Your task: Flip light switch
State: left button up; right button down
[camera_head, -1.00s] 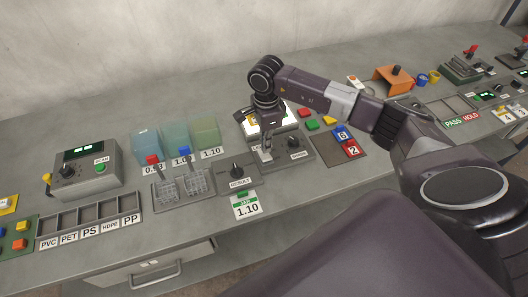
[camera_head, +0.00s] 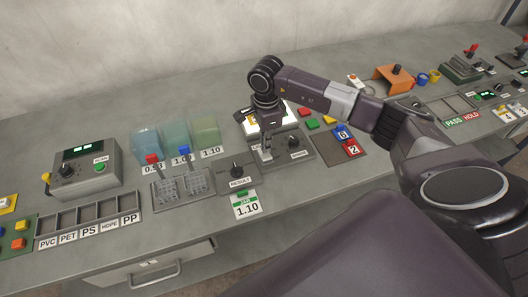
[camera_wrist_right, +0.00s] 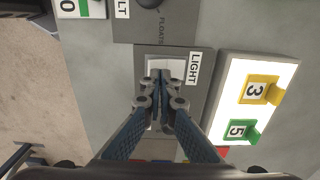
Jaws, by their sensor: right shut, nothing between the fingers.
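The light switch (camera_wrist_right: 175,65) is a pale plate beside the word LIGHT on a grey panel. It shows in the right wrist view, just beyond the fingertips and partly covered by them. My right gripper (camera_wrist_right: 160,77) is shut and empty, its fingers pointing down at the switch. I cannot tell whether the tips touch it. In the head view my right gripper (camera_head: 266,156) reaches down to the grey control box and hides most of the switch. A light panel (camera_wrist_right: 235,75) glows white beside the switch. My left gripper is not in view.
A black knob (camera_head: 296,142) stands right of the gripper on the same box. Tagged blocks sit on a dark tray (camera_head: 335,146) to the right.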

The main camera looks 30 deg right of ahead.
aim_at(266, 156)
jog(key=shift+f+b, duration=1.3)
jog(key=shift+f, duration=0.25)
dwell(0.4)
jog(key=shift+r+p, duration=1.95)
jog(key=shift+r, duration=1.55)
